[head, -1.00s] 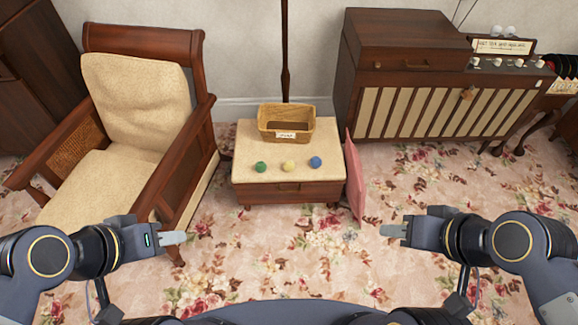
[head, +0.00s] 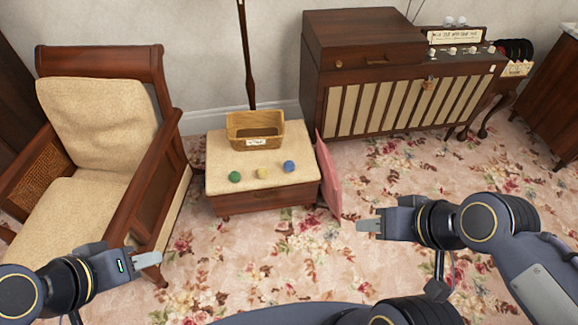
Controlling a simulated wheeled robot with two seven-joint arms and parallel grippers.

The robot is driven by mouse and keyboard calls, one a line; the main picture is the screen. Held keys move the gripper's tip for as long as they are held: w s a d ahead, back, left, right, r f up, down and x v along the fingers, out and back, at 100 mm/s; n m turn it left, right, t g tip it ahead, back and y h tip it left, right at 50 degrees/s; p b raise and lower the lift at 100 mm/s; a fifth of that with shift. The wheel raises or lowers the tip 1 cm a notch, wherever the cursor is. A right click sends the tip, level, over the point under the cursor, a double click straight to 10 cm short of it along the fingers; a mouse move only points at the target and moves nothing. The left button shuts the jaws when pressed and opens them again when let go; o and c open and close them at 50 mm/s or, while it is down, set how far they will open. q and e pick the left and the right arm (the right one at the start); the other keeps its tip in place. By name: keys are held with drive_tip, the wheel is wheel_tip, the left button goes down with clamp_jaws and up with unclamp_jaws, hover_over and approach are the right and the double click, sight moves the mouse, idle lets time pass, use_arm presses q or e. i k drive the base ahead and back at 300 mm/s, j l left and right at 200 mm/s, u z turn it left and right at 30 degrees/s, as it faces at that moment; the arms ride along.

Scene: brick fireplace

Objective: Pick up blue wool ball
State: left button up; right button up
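The blue wool ball (head: 289,166) sits on the cream top of a low wooden stool (head: 223,185), at the right of a row of three balls. A yellow ball (head: 262,173) is in the middle and a green ball (head: 234,176) at the left. My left gripper (head: 152,258) is at the lower left, in front of the armchair and well apart from the balls. My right gripper (head: 366,225) is to the right of and nearer than the stool, also apart from the balls. Neither gripper appears to hold anything. Their finger gaps are not clear.
A wicker basket (head: 255,133) with a label stands on the stool behind the balls. A pink flat panel (head: 328,178) leans at the stool's right side. A wooden armchair (head: 95,150) stands left and a wooden radio cabinet (head: 400,85) behind right. Floral carpet in front is clear.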

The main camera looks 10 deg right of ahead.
sight(289, 165)
drive_tip(key=i+j, duration=0.15)
drive_tip(key=i, duration=0.25)
drive_tip(key=i+j, duration=0.15)
drive_tip(key=i, duration=0.25)
drive_tip(key=i+j+z, duration=0.1)
drive_tip(key=i, duration=0.35)
drive_tip(key=i+j, duration=0.25)
drive_tip(key=i, duration=0.15)
